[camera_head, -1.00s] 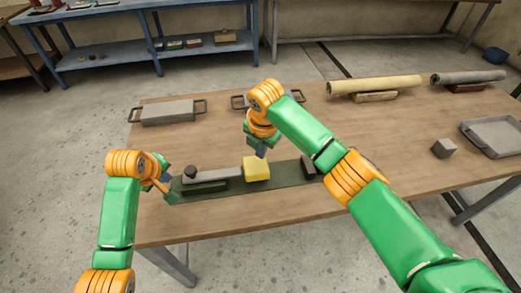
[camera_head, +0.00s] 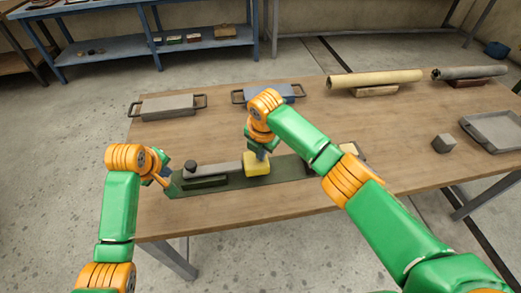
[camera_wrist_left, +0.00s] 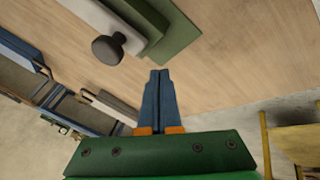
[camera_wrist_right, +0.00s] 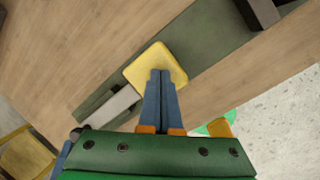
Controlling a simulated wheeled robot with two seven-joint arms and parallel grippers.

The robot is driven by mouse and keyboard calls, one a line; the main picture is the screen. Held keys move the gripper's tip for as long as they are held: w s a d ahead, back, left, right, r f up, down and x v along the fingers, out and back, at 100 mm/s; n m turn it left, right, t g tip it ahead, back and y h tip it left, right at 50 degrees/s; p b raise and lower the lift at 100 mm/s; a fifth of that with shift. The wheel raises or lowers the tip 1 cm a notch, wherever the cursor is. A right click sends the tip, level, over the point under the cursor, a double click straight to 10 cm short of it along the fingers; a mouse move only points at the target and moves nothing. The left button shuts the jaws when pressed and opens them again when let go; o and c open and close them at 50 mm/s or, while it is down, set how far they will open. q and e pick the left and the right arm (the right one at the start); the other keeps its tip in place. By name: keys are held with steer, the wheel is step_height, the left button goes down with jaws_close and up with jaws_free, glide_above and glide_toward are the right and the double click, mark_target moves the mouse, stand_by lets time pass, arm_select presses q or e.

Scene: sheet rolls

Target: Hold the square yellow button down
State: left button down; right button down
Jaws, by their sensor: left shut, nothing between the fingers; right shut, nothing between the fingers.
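The square yellow button (camera_head: 259,168) sits on a long dark green base (camera_head: 285,169). It also shows in the right wrist view (camera_wrist_right: 143,66). My right gripper (camera_head: 261,156) is shut and empty, its fingertips over the button's top in both views; they look to be in contact, but how far the button is pressed I cannot tell. My left gripper (camera_head: 166,187) is shut and empty beside the base's left end. In the left wrist view its tips (camera_wrist_left: 159,71) are just off the base's corner (camera_wrist_left: 180,50).
A grey bar (camera_head: 215,173) with a black knob (camera_head: 190,166) lies along the base, left of the button.

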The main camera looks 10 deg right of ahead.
steer(key=shift+s+f, duration=0.15)
steer(key=shift+f, duration=1.4)
arm_select(q)
steer(key=shift+d, duration=0.15)
stand_by(0.3)
